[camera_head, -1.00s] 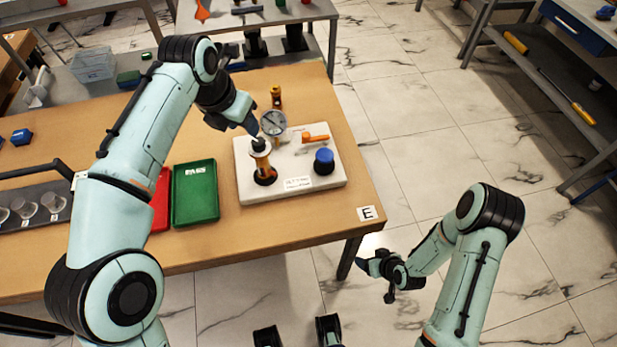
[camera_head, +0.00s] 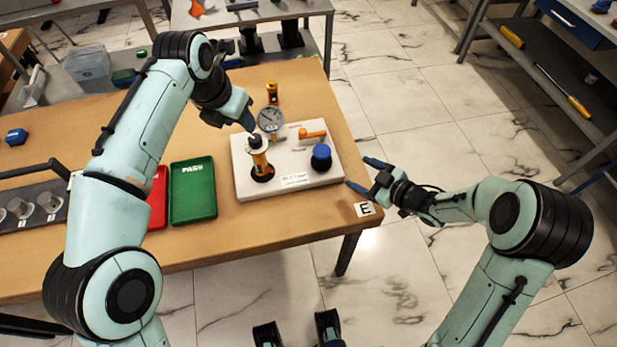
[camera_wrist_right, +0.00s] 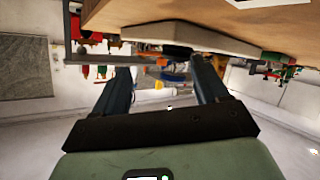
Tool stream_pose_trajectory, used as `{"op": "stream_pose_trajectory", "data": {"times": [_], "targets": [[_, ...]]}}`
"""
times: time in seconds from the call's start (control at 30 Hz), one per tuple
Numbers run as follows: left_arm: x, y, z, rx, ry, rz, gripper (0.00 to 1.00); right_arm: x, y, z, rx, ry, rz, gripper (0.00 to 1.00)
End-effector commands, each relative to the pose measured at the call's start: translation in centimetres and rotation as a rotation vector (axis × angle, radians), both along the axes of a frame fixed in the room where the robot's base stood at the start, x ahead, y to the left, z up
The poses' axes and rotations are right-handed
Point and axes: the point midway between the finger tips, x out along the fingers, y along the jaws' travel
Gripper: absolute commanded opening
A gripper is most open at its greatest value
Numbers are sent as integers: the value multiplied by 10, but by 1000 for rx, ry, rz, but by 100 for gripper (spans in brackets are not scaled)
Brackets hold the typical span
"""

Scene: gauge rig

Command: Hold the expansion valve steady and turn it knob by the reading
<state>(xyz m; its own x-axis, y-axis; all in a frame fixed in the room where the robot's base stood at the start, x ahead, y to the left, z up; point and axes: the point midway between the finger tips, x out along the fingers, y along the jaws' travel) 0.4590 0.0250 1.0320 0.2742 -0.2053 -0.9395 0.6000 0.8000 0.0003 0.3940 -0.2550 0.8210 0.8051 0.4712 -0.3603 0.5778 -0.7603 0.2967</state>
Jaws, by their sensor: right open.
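A white rig board (camera_head: 243,190) lies on the wooden table. On it stand an upright brass-orange valve (camera_head: 262,166) with a dark top, a round dial gauge (camera_head: 271,119), a blue knob (camera_head: 321,157) and an orange lever (camera_head: 312,134). The dial is too small to read. My left gripper (camera_head: 251,127) points down at the valve's dark top; whether it touches or grips it is unclear. My right gripper (camera_head: 360,174) is open and empty, right of the board by the table's corner, apart from the blue knob. Its spread fingers also show in the right wrist view (camera_wrist_right: 162,85).
A green tray (camera_head: 193,218) marked PASS and a red tray (camera_head: 158,212) lie left of the board. A label E (camera_head: 364,209) marks the table's right corner. Tiled floor (camera_head: 430,120) is open to the right; shelving (camera_head: 560,90) stands beyond.

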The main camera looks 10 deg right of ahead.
Motion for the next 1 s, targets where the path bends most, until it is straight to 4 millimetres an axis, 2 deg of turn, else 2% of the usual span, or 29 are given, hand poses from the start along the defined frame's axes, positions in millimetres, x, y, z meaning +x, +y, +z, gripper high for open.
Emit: {"op": "stream_pose_trajectory", "data": {"times": [0.03, 0.1, 0.2, 0.3, 0.4, 0.57, 0.73, 1.0], "targets": [[0, 0, 0, 0, 0, 0, 43, 3, 29, 10, 39, 22, 34, 73], [0, 0, 0, 0, 0, 0, 43, 4, 61, 18, 89, 63, 63, 73], [0, 0, 0, 0, 0, 0, 43, 2, 98, 30, 146, 117, 95, 73], [0, 0, 0, 0, 0, 0, 43, -2, 125, 38, 186, 158, 117, 73], [0, 0, 0, 0, 0, 0, 43, -5, 141, 43, 210, 186, 129, 73], [0, 0, 0, 0, 0, 0, 43, -4, 154, 44, 223, 204, 136, 73], [0, 0, 0, 0, 0, 0, 43, 10, 169, 35, 223, 207, 137, 73], [0, 0, 0, 0, 0, 0, 43, 45, 204, 14, 222, 205, 137, 73]]}}
